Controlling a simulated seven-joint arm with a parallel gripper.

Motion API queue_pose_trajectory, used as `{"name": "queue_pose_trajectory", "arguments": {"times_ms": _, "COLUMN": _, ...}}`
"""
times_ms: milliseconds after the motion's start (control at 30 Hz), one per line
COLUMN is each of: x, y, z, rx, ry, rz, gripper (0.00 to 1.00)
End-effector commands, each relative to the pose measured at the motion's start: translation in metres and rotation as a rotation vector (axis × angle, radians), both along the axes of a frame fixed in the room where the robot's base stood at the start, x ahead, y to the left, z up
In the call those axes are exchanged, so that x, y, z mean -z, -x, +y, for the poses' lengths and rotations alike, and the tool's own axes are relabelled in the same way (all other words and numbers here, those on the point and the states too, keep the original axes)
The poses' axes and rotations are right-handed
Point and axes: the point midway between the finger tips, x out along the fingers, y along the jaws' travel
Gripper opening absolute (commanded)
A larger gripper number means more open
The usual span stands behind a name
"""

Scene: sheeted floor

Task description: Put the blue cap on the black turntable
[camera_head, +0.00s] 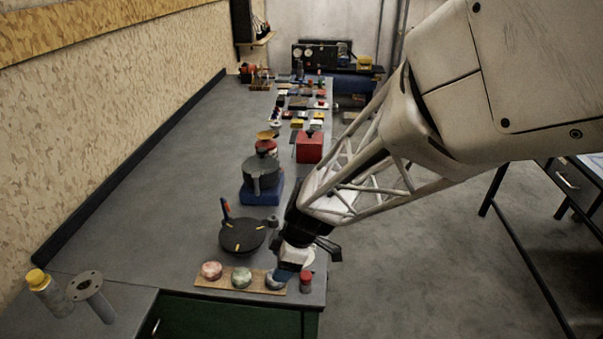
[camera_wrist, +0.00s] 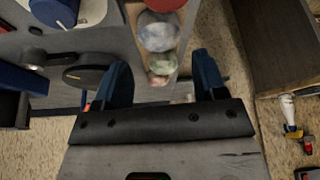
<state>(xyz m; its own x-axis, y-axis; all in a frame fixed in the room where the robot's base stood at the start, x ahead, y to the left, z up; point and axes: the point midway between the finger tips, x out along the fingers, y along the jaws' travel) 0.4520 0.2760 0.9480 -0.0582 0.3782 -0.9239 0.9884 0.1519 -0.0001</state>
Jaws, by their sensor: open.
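The blue cap (camera_head: 275,283) is a rounded, mottled blue-grey piece at the right end of a wooden board (camera_head: 201,281) in the head view. My gripper (camera_head: 284,274) is low over that end and partly hides the cap. In the wrist view the cap (camera_wrist: 158,31) sits beyond my open blue fingers (camera_wrist: 161,62), with nothing held. I cannot tell whether a finger touches it. The black turntable (camera_head: 242,235) is a dark disc with yellow marks, beyond the board; nothing lies on it. Part of it shows at the left in the wrist view (camera_wrist: 88,77).
A green cap (camera_head: 241,278) and a red cap (camera_head: 211,270) share the board. A red-topped jar (camera_head: 305,281) stands right of it. Beyond the turntable, a grey pot (camera_head: 262,172) stands on a blue base (camera_head: 259,197). The bench left of the turntable is clear.

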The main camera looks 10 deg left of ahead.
Motion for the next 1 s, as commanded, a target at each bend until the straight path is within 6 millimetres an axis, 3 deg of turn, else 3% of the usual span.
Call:
{"name": "queue_pose_trajectory", "arguments": {"times_ms": 267, "x": 0.009, "y": 0.001, "z": 0.003, "rx": 0.0, "ry": 0.0, "rz": 0.001, "gripper": 0.65}}
{"name": "queue_pose_trajectory", "arguments": {"times_ms": 700, "x": 0.045, "y": 0.003, "z": 0.016, "rx": 0.0, "ry": 0.0, "rz": 0.0, "gripper": 0.65}}
{"name": "queue_pose_trajectory", "arguments": {"times_ms": 1000, "x": 0.049, "y": 0.003, "z": 0.018, "rx": -0.001, "ry": 0.0, "rz": 0.0, "gripper": 0.65}}
